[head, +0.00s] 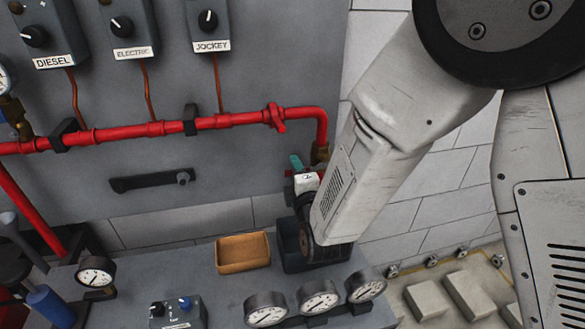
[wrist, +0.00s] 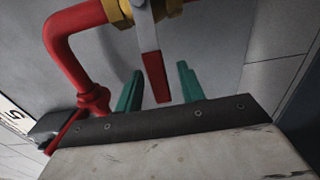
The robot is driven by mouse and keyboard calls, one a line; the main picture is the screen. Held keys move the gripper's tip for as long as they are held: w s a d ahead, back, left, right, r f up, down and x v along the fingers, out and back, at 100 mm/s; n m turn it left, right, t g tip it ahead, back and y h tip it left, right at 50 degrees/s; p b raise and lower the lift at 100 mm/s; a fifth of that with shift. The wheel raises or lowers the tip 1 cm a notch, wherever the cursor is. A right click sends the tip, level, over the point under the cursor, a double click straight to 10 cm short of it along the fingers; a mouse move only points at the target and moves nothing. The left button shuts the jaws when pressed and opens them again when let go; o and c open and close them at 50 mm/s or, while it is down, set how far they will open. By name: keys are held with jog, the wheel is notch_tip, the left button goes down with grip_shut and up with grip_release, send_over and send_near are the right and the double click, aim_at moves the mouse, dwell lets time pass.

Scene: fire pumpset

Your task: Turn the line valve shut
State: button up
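The valve lever (wrist: 150,48) is a flat grey handle with a red grip (wrist: 155,78); I take it for the line valve's. It hangs from a brass fitting (wrist: 126,8) on the red pipe (wrist: 68,32) in the wrist view. My gripper (wrist: 160,75) is open. Its two green fingers stand either side of the red grip, with gaps visible on both sides. In the head view, the brass fitting (head: 320,153) sits below the pipe's bend. One green fingertip (head: 296,161) shows beside it; my arm hides the rest, including most of the lever.
A red fitting with a handle (head: 275,117) sits on the horizontal pipe. Below are a tan tray (head: 242,266), a dark bin (head: 287,240) partly behind my arm, and several gauges (head: 318,298). A dark wall bracket (head: 150,181) is left of my arm.

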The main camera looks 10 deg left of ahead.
jog(key=v, duration=0.6)
jog(key=d+r+m+g+h, duration=0.2)
jog(key=d+r+m+g, duration=0.2)
jog(key=d+m, duration=0.3)
jog(key=d+r+m+g+h, duration=0.2)
jog(key=d+r+m+g, duration=0.15)
jog(key=d, duration=0.65)
jog(key=s+d+r+m+g+h, duration=0.1)
jog(key=s+d+m+g, duration=0.3)
jog(key=s+d, duration=0.5)
jog(key=s+d+r+m+g+h, duration=0.2)
jog(key=s+d+m, duration=0.6)
jog(key=s, duration=0.7)
notch_tip(320, 180, up, 3)
jog(key=shift+s+d+f+m+g+h, duration=0.2)
jog(key=shift+d+m+g+h, duration=0.15)
jog(key=shift+d+g, duration=0.45)
jog(key=shift+a, duration=0.15)
